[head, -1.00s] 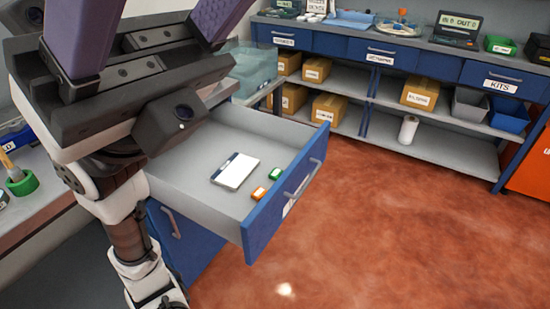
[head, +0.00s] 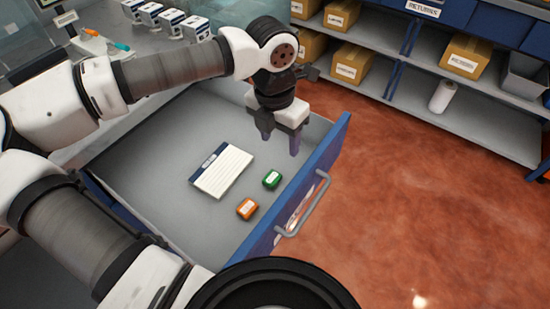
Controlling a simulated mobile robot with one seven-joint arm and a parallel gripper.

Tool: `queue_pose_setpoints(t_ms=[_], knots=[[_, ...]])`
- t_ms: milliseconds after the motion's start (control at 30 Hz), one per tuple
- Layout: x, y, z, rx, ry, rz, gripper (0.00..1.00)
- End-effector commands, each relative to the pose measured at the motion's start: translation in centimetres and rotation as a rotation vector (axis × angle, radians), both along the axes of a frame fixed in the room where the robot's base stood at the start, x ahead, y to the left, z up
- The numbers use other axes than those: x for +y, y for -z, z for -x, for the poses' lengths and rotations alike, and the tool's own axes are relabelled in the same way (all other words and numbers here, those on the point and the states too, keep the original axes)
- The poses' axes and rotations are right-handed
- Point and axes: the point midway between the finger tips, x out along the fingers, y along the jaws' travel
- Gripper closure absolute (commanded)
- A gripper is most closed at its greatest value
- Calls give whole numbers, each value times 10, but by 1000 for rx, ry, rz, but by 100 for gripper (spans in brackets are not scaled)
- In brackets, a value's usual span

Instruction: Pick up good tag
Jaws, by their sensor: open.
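A green tag (head: 271,180) and an orange tag (head: 247,208) lie in the open drawer (head: 150,180), near its blue front. Their print is too small to read, so I cannot tell by lettering which is the good tag. A white card pad with a dark blue header (head: 222,172) lies to their left. My gripper (head: 280,142) points down over the far part of the drawer, beyond the green tag in the picture. Its fingers are apart with nothing between them, and it touches no tag.
The drawer's blue front with its grey handle (head: 306,204) stands right beside the tags. Several labelled boxes (head: 172,22) stand on the counter behind. Shelves with cardboard boxes (head: 466,55) are at the back right. Red floor is clear at right.

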Motion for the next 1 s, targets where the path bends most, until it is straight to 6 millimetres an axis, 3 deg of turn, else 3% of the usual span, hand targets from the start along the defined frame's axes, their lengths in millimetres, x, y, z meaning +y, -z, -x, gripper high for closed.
queue_pose_setpoints(t_ms=[67, 167, 500, 767, 1000], knots=[[15, 6, -1, 10, -26, -54, 44], [22, 16, -1, 16, -36, -76, 44], [20, 78, -1, 16, -33, -71, 44], [19, 98, -1, 15, -32, -70, 44], [18, 132, 0, 17, -32, -68, 44]])
